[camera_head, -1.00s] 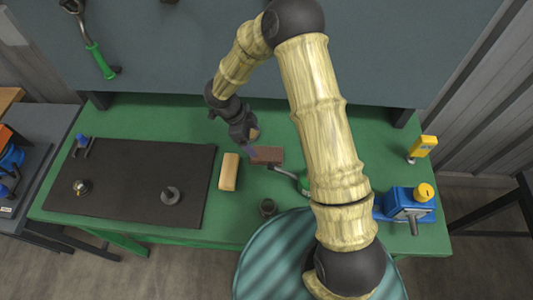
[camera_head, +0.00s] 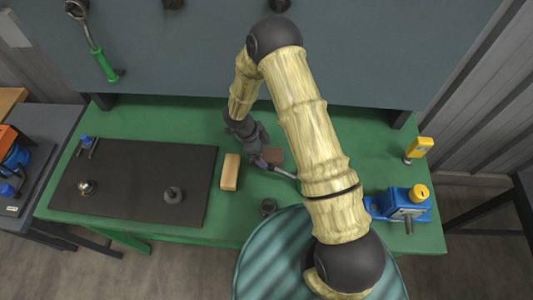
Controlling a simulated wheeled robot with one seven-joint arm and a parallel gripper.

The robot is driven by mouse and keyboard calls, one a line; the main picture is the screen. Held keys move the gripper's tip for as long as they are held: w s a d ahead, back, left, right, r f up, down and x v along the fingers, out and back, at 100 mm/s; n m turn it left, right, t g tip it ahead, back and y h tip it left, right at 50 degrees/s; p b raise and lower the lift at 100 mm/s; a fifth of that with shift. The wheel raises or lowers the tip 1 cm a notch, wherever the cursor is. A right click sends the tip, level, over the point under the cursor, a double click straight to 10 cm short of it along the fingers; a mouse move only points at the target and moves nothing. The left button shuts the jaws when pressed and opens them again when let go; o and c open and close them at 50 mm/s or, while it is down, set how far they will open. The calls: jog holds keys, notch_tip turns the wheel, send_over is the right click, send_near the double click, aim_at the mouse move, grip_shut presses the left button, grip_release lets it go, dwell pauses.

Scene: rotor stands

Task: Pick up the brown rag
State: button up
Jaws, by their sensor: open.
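The brown rag (camera_head: 274,156) is a small, flat, folded-looking piece on the green bench, near the middle. My gripper (camera_head: 259,163) is open, pointing down at the rag's left side. It hides part of the rag, and I cannot tell whether the fingers touch it.
A tan block (camera_head: 230,172) lies just left of my gripper. A tool with a metal shaft (camera_head: 284,173) lies close in front of the rag, partly under my arm. A black mat (camera_head: 130,170) with small parts covers the left. A blue vise (camera_head: 402,203) stands right.

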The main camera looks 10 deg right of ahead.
aim_at(265, 154)
jog(key=shift+d+f, duration=0.1)
jog(key=shift+f, duration=0.2)
jog(key=shift+s, duration=0.1)
jog(key=shift+c, duration=1.3)
jog(key=c, duration=0.8)
jog(key=shift+r, duration=0.1)
notch_tip(265, 154, up, 10)
jog(key=shift+f+b, duration=0.1)
jog(key=shift+b, duration=0.9)
